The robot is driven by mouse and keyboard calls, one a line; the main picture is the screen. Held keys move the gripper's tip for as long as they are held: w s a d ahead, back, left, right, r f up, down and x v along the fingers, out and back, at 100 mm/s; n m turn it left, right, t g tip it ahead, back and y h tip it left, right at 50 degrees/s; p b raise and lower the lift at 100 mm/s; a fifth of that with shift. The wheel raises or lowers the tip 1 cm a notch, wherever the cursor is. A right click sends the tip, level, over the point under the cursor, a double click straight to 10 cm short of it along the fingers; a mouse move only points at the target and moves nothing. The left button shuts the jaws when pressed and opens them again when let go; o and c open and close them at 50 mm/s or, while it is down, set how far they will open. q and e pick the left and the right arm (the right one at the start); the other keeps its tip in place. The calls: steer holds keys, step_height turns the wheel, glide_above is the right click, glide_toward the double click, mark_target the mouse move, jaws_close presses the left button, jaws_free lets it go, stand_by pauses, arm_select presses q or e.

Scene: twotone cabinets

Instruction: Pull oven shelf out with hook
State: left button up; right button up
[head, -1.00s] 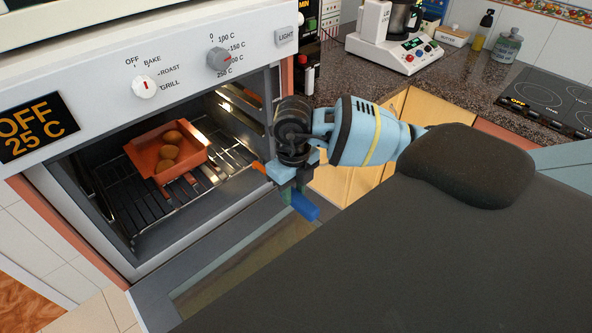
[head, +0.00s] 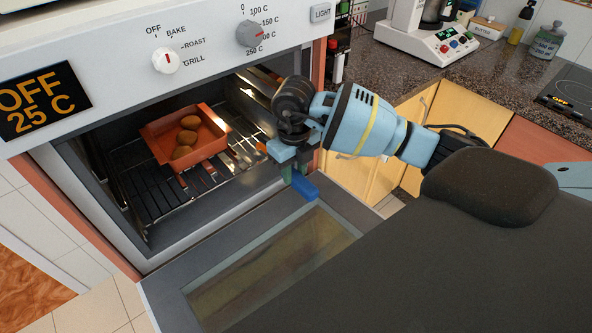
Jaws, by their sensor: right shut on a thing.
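The oven (head: 110,255) is open, with its door (head: 245,225) folded down. Inside, a wire oven shelf (head: 142,192) carries an orange-red baking dish (head: 160,147) holding several brown round items (head: 188,137). My right gripper (head: 290,165) is at the right side of the oven opening, above the open door. It is shut on the hook, whose blue end (head: 304,186) sticks out toward the camera. A small orange part (head: 262,147) shows on the oven side. The gripper hides the hook's middle, and I cannot tell whether the hook touches the shelf. My left gripper is not in view.
The oven's control panel (head: 110,50) juts above the opening, close to my right wrist. Yellow cabinet fronts (head: 465,115) and a dark granite counter (head: 390,75) lie to the right. A white kitchen machine (head: 425,35) and a cooktop (head: 570,95) stand on the counter.

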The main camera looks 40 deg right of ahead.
mark_target(313, 190)
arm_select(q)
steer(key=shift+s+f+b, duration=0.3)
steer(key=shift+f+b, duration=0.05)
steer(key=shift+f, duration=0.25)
arm_select(e)
steer(key=shift+f, duration=1.55)
steer(key=shift+s+d+r+p, duration=0.1)
steer(key=shift+s+p, duration=0.2)
steer(key=shift+s, duration=0.25)
steer(key=shift+s+d+r+p, duration=0.1)
steer(key=shift+s+p, duration=0.15)
steer(key=shift+s, duration=0.25)
steer(key=shift+s+d+p, duration=0.1)
steer(key=shift+s+p, duration=0.75)
steer(key=shift+s, duration=1.05)
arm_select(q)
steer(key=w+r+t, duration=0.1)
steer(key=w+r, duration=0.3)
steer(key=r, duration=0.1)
arm_select(e)
steer(key=shift+s+f, duration=0.2)
steer(key=shift+s, duration=0.05)
